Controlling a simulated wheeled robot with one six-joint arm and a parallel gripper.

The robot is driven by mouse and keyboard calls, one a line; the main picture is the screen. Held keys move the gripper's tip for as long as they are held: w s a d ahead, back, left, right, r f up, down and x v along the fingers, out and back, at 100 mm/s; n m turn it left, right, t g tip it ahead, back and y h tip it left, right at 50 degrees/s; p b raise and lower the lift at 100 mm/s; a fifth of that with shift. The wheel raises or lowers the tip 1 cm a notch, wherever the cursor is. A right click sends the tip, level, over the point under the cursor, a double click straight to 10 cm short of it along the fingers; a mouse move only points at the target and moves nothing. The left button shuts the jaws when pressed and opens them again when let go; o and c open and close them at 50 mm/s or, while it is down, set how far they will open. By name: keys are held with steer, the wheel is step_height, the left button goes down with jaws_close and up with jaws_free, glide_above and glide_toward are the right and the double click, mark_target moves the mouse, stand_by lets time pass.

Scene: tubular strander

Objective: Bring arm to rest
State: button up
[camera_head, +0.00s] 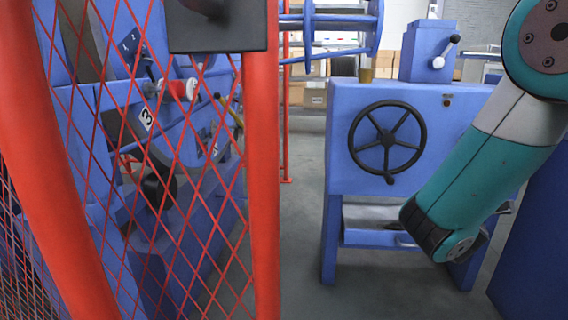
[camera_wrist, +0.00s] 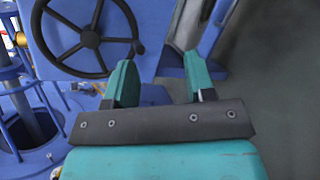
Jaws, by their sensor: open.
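My gripper (camera_wrist: 158,82) shows in the wrist view with its two teal fingers spread apart and nothing between them. In the head view my teal arm hangs down at the right, in front of the blue machine stand; the fingers cannot be made out there. The blue machine stand (camera_head: 345,140) carries a black handwheel (camera_head: 387,138) on its front. In the wrist view the handwheel (camera_wrist: 90,40) is at the upper left, beyond the fingers and apart from them.
A red mesh guard (camera_head: 262,180) stands at the left, with blue strander machinery (camera_head: 175,235) behind it. A blue box with a lever (camera_head: 430,50) sits on the stand. Cardboard boxes (camera_head: 310,92) are at the back. Grey floor (camera_head: 300,235) is clear between guard and stand.

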steer(key=s+a+r+m+g+y+p, duration=0.4)
steer(key=s+a+r+g, duration=0.15)
steer(key=s, duration=0.45)
steer(key=s+a+r+m+g+y+p, duration=0.3)
steer(key=s+a+r+m+g+p, duration=0.15)
steer(key=s+a, duration=0.4)
steer(key=s+a+r+m+g+y+p, duration=0.35)
steer(key=s+a+r, duration=0.2)
steer(key=s, duration=0.65)
step_height(320, 180, up, 36)
steer(key=w+p, duration=0.1)
steer(key=p, duration=3.4)
steer(key=shift+r, duration=0.25)
